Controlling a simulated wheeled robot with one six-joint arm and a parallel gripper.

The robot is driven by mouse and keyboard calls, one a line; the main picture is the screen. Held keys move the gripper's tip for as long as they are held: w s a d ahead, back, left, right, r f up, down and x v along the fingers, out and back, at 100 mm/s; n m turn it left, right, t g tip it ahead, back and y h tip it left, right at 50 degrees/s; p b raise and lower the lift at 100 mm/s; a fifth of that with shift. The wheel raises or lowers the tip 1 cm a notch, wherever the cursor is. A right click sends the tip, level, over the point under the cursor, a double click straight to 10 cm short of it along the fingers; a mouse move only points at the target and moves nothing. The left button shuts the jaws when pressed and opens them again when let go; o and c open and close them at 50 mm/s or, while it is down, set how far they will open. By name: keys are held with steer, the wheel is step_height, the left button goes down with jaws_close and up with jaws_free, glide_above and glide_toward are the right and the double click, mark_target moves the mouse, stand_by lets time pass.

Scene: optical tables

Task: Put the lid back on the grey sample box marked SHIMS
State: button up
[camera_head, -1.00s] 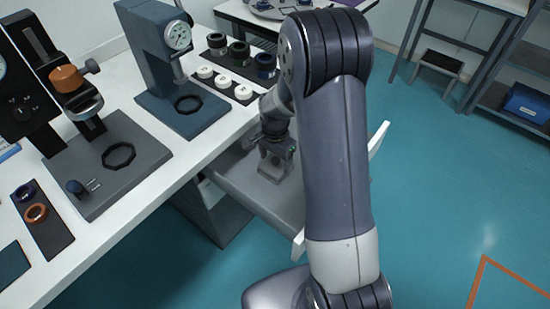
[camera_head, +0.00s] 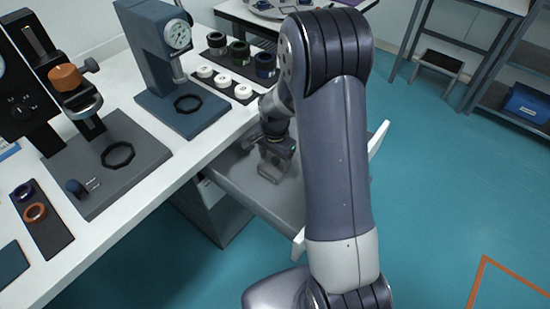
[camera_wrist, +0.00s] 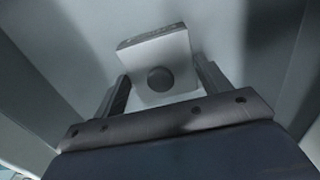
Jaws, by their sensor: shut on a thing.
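My gripper (camera_wrist: 163,84) is shut on a light grey square piece (camera_wrist: 178,52) with a dark round knob in its middle, which looks like the lid. The two fingers stand on either side of it in the wrist view. A darker strip along its far edge carries small lettering too blurred to read. In the head view my gripper (camera_head: 277,150) points down over the open grey drawer (camera_head: 240,187) under the bench. A small grey shape shows at its tips. I cannot make out the sample box apart from the held piece.
The white bench top (camera_head: 108,235) is just left of my gripper. A dial gauge stand (camera_head: 150,50), white pucks (camera_head: 223,80) and dark ring holders (camera_head: 240,55) stand on it. The drawer's white front (camera_head: 378,138) is partly behind my arm.

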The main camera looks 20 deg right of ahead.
stand_by(0.4)
steer(key=o, duration=1.1)
steer(key=shift+c, duration=0.2)
steer(key=shift+o, duration=0.3)
steer(key=shift+r+p, duration=2.5)
steer(key=shift+r, duration=1.05)
steer(key=shift+c, duration=0.2)
jaws_close()
